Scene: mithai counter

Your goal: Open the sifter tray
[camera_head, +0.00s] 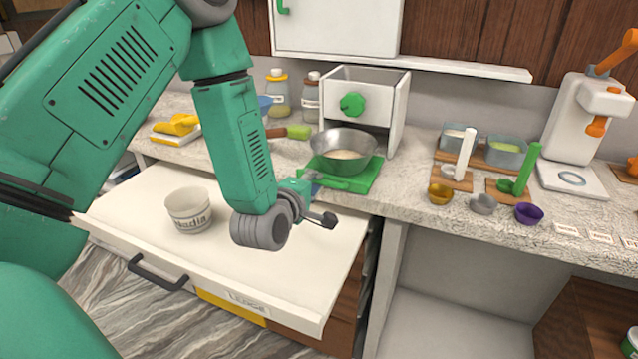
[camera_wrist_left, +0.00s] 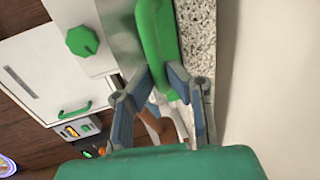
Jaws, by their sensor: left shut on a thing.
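The white sifter (camera_head: 372,82) with a green knob (camera_head: 352,105) stands at the back of the counter. The green tray (camera_head: 360,183), apparently the sifter tray, lies in front of its opening, with a steel bowl (camera_head: 342,152) of pale powder on it. My left gripper (camera_head: 312,182) is at the tray's near left edge. In the left wrist view, the fingers (camera_wrist_left: 160,75) are shut on a green part of the tray (camera_wrist_left: 157,40). The sifter's knob (camera_wrist_left: 82,40) also shows there. The exact contact is partly hidden in the head view. My right gripper is not in view.
A white-topped drawer (camera_head: 260,275) stands pulled out below the counter, with a labelled tub (camera_head: 188,212) on it. Small cups, boards and two glass containers (camera_head: 506,152) stand right of the sifter. A white press (camera_head: 585,115) is far right. Jars stand left of the sifter.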

